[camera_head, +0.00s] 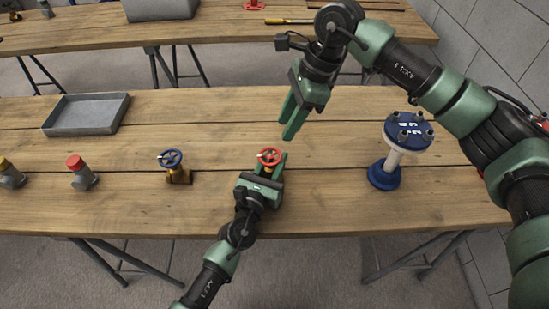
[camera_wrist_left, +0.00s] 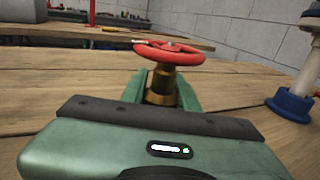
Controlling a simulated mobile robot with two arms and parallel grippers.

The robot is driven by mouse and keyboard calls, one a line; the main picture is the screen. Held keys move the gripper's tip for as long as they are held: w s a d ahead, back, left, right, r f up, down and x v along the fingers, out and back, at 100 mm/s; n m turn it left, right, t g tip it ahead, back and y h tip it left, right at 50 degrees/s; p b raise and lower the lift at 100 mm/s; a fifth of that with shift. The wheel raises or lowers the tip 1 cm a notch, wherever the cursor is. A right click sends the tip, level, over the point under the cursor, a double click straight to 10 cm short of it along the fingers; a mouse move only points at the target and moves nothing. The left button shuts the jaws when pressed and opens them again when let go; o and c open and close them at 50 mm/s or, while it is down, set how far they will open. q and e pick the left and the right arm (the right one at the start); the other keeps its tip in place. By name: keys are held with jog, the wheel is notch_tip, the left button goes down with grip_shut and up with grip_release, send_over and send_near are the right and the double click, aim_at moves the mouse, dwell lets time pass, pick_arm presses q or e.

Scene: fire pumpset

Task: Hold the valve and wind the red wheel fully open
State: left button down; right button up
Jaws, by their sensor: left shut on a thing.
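The valve has a red handwheel (camera_head: 270,157) on a brass body and stands on the near wooden table. In the left wrist view the red wheel (camera_wrist_left: 169,52) sits above the brass body (camera_wrist_left: 161,87), between green fingers. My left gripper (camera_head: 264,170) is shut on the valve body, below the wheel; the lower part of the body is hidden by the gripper. My right gripper (camera_head: 294,112) is above the table, behind and slightly right of the red wheel, pointing down and apart from it. Its green fingers seem close together, but their gap is unclear.
A blue-wheeled brass valve (camera_head: 173,166) stands left of the red one. A grey tray (camera_head: 87,115) lies at the back left. A red-capped grey fitting (camera_head: 80,172) stands farther left. A blue-and-white flanged piece (camera_head: 384,176) stands at the right. The table between is clear.

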dwell(0.3)
jog(key=o, duration=0.8)
jog(key=s+a+f+m+y, duration=0.1)
jog(key=a, duration=0.1)
jog(key=s+a+f+m+y, duration=0.1)
jog(key=a+m, duration=0.1)
jog(key=s+a+f+m+g+y, duration=0.1)
jog(key=s+a+f+m+y, duration=0.1)
jog(key=shift+o, duration=0.2)
jog(key=n+t+y, duration=0.5)
jog(key=n+t, duration=0.9)
jog(key=n, duration=1.7)
send_near(269, 155)
jog(key=shift+w+a+m, duration=0.3)
jog(key=shift+w+a, duration=0.1)
jog(key=shift+w, duration=0.1)
jog(key=x, duration=1.1)
jog(key=shift+w+a, duration=0.2)
jog(key=shift+w, duration=0.05)
